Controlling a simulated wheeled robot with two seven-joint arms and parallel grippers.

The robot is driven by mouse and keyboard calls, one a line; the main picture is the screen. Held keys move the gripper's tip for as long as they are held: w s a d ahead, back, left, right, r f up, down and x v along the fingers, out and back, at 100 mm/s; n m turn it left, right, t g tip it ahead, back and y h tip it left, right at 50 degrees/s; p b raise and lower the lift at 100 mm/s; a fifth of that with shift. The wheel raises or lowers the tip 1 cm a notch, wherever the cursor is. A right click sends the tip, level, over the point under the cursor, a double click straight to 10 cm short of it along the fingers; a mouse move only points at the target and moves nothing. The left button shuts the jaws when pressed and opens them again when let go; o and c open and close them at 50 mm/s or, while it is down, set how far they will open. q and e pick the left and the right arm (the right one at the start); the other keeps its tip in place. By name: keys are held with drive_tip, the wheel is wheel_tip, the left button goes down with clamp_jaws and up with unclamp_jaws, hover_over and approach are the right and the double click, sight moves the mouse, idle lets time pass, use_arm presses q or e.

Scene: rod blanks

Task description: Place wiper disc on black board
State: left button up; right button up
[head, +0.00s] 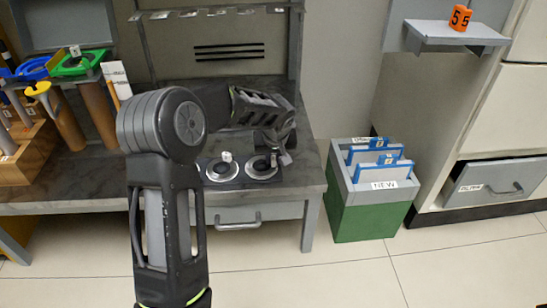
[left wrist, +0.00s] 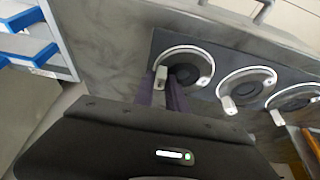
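A black board (left wrist: 157,42) lies on the bench, with several wiper discs on or over it. Each disc is a bright ring with a dark centre and a pale tab. In the left wrist view, the leftmost disc (left wrist: 205,57) is at my left gripper (left wrist: 164,86); its tab sits between the fingers, which look closed on it. This disc is at or just above the board; contact is unclear. A middle disc (left wrist: 233,80) and a right one (left wrist: 287,95) lie beside it. In the head view my left gripper (head: 275,145) is over the right disc (head: 262,174); another disc (head: 222,179) shows left of it.
A green and grey bin (head: 363,219) with blue-edged dividers stands right of the bench. Rods in wooden holders (head: 28,160) and green and blue rings crowd the bench's left. A rail (head: 215,12) crosses above. A grey shelf (head: 455,36) is at upper right.

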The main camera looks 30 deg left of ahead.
use_arm(q)
drive_tip(key=o, duration=0.3)
drive_tip(key=shift+r+p, duration=0.3)
drive_tip(key=shift+r, duration=0.1)
drive_tip(key=p+v, duration=0.3)
drive_tip(key=v, duration=0.8)
drive_tip(key=shift+s+d+r, duration=0.15)
drive_tip(key=shift+r, duration=0.05)
